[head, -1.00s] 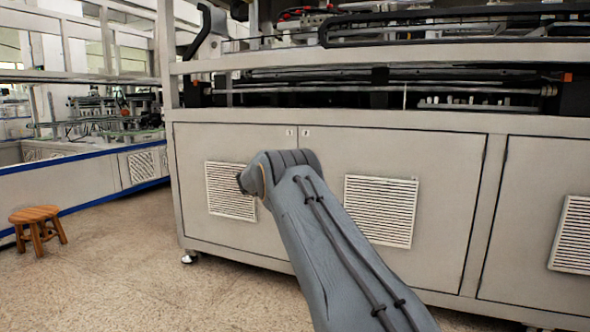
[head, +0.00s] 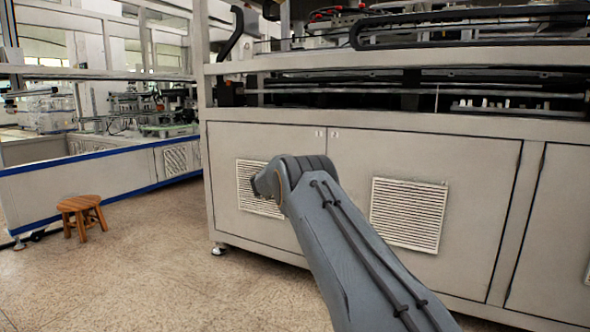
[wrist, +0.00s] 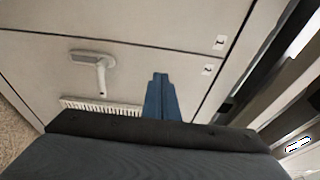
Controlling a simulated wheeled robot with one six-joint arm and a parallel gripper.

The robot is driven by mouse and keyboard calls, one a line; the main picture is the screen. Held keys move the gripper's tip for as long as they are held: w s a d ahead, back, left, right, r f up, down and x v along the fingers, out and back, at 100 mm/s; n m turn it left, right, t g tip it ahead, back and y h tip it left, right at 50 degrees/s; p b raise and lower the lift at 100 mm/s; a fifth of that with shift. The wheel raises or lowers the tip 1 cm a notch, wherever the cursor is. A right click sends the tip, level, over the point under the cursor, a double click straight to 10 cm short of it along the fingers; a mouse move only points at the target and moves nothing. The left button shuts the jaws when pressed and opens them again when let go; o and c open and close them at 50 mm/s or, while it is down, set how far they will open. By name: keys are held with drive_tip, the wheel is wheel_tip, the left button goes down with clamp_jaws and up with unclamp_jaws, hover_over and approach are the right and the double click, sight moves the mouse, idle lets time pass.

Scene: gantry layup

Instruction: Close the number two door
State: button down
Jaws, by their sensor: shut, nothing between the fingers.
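The number two door (head: 462,190) is the pale grey cabinet panel with a white vent, right of the seam. In the head view it looks flush with the cabinet front, but my arm covers part of it. The number two label (head: 334,134) sits at its top left corner. In the wrist view, the label (wrist: 208,69) and a grey handle (wrist: 92,60) show on the door (wrist: 135,75), beside the seam. My gripper (wrist: 160,78) has blue fingers, shut and empty, in front of this door. I cannot tell whether they touch it. The gripper is hidden in the head view.
The number one door (head: 225,150) is left of the seam and looks flush. Another cabinet panel (head: 565,230) stands at the right. A wooden stool (head: 82,212) is on the floor at the left, near a blue-edged bench (head: 80,190). The floor (head: 190,285) before the cabinet is clear.

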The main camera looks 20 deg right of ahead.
drive_tip(key=w+a+b, duration=0.1)
drive_tip(key=w+a, duration=0.3)
drive_tip(key=a, duration=0.1)
drive_tip(key=shift+a, duration=0.25)
drive_tip(key=shift+a, duration=0.1)
